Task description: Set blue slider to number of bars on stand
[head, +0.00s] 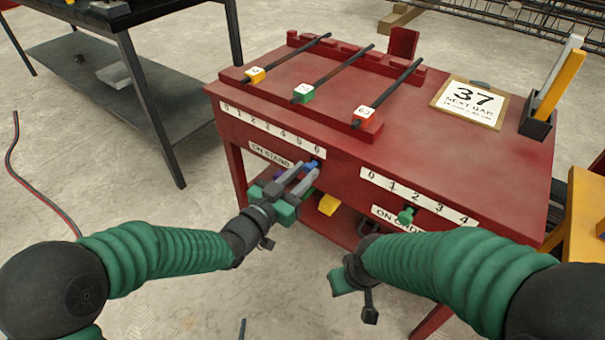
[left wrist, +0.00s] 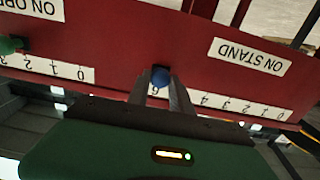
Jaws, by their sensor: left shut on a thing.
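The blue slider (head: 313,164) is at the 6 end of the ON STAND scale (head: 268,130) on the red table's front. It also shows in the left wrist view (left wrist: 160,76) as a round blue knob beside the 6. My left gripper (head: 306,175) is shut on it, one finger on each side. Three dark bars lie on the red stand (head: 368,128), with a yellow tag (head: 255,75), a green tag (head: 303,92) and a red tag (head: 364,115). My right gripper (head: 347,278) is low in front of the table; its fingers are unclear.
A green slider (head: 405,215) is near 2 on the ON ORDER scale to the right. A card reading 37 NEXT BAR (head: 470,103) lies on the tabletop near a dark holder (head: 537,120). A yellow object (head: 328,204) is below the table's front. A dark bench (head: 110,75) stands at left.

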